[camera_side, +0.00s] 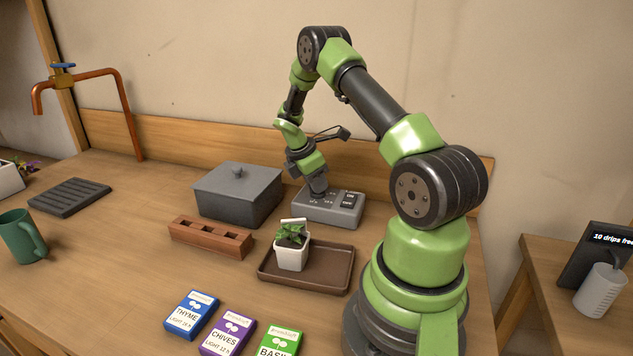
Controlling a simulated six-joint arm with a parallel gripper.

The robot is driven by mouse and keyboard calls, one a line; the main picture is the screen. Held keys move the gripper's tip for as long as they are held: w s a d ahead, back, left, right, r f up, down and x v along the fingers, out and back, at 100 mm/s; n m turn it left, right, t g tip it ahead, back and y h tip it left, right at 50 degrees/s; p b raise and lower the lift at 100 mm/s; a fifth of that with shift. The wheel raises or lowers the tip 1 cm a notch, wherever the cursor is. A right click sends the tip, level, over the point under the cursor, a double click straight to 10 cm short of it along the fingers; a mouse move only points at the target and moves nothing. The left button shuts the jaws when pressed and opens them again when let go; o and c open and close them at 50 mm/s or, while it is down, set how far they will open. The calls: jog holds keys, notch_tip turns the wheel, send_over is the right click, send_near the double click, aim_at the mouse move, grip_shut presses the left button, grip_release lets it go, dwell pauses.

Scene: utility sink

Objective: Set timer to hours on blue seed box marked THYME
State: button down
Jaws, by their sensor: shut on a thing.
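The timer (335,214) is a grey box with small white markings on its top and a dark switch at its right. It stands at the back, against the wooden backboard. My gripper (318,190) points down at the left part of the timer's top and is shut on its dial, which is mostly hidden by the gripper. The dial's setting cannot be read. The blue seed box (191,314) marked THYME lies at the front of the bench. Its label reads LIGHT and an hours figure that looks like 16 h, too small to be sure.
A purple CHIVES box (228,335) and a green BASIL box (280,342) lie beside it. A white potted seedling (292,255) stands on a brown tray (330,284). A grey lidded box (236,196), a brick-coloured block (210,238) and a green mug (22,238) stand leftward.

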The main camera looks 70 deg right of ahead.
jog(key=m+y, duration=0.1)
jog(key=m, duration=0.2)
jog(key=m+g+y, duration=0.1)
jog(key=m, duration=0.3)
jog(key=shift+d+f, duration=0.1)
jog(key=shift+d, duration=0.1)
jog(key=m+y, duration=0.1)
jog(key=m, duration=0.2)
jog(key=m+y, duration=0.1)
jog(key=m, duration=0.2)
jog(key=shift+d+m+y, duration=0.1)
jog(key=shift+m+y, duration=0.2)
jog(key=shift+y, duration=0.1)
jog(key=m+y, duration=0.1)
jog(key=m, duration=0.2)
jog(key=m+t+y, duration=0.1)
jog(key=m, duration=0.3)
jog(key=shift+s+t, duration=0.15)
jog(key=shift+t, duration=0.15)
jog(key=m+t, duration=0.1)
jog(key=m, duration=0.2)
jog(key=m+t+y, duration=0.1)
jog(key=m, duration=0.2)
jog(key=shift+s, duration=0.1)
jog(key=shift+m, duration=0.4)
jog(key=c, duration=1.1)
grip_release()
